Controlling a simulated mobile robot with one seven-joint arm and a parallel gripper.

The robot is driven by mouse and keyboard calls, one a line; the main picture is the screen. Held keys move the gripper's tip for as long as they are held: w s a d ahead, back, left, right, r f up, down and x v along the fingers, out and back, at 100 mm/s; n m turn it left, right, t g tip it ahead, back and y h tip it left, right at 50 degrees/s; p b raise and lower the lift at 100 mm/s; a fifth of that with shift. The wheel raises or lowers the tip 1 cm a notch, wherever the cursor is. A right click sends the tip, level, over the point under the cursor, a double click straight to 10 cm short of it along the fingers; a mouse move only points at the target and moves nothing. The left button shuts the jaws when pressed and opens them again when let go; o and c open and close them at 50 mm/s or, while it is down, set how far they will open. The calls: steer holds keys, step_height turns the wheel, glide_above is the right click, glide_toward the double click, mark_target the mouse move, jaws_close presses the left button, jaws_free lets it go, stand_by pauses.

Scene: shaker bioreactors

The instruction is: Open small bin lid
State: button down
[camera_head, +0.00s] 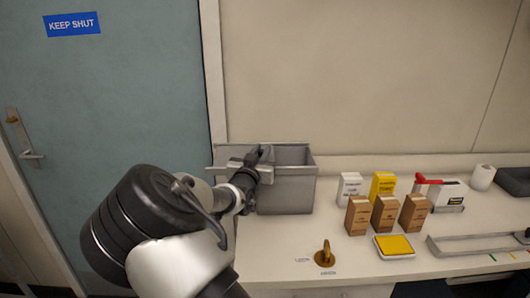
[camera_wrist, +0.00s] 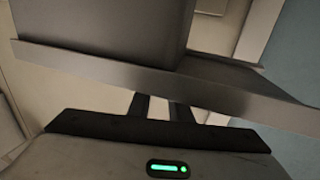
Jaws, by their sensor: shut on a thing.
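The small grey bin (camera_head: 288,195) stands at the left end of the counter against the wall. Its right part shows an open top with the inside wall visible. A flat grey lid (camera_head: 216,174) lies across its left part and juts out past the bin's left side. My gripper (camera_head: 258,162) is at the front of the lid, shut on it. In the wrist view, my two dark fingers (camera_wrist: 160,108) meet the lid's long edge (camera_wrist: 215,92), with the bin's body (camera_wrist: 95,30) beyond. The fingertips are hidden behind that edge.
Right of the bin stand white, yellow and several brown boxes (camera_head: 385,213). A brass hook-like piece (camera_head: 325,256) and a yellow pad (camera_head: 394,246) lie nearer the front. A blue-grey door (camera_head: 130,95) is at left. The counter just in front of the bin is clear.

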steer(key=c, duration=1.6)
jaws_free()
steer(key=v, duration=1.7)
steer(key=shift+s, duration=0.2)
steer(key=s+d+r+n+g+y+p, duration=0.1)
steer(key=s+d+r+g+p, duration=0.2)
steer(key=s, duration=0.6)
steer(key=s+d+r+n+g+y+p, duration=0.1)
steer(key=s+d+r+g+y+p, duration=0.1)
steer(key=s+d+r+g, duration=0.3)
steer(key=s+d+r+n+g+y+p, duration=0.1)
steer(key=s+d+r+g+p, duration=0.2)
steer(key=s, duration=1.2)
steer(key=shift+d+r+g+y+p, duration=0.15)
steer(key=shift+d+r, duration=0.4)
steer(key=shift+d, duration=0.55)
steer(key=shift+d+r+g+y+p, duration=0.15)
steer(key=shift+d+r, duration=0.4)
steer(key=shift+d, duration=0.55)
steer(key=shift+d+r+g+p, duration=0.1)
steer(key=shift+d+r+p, duration=0.15)
steer(key=shift+d+r, duration=0.55)
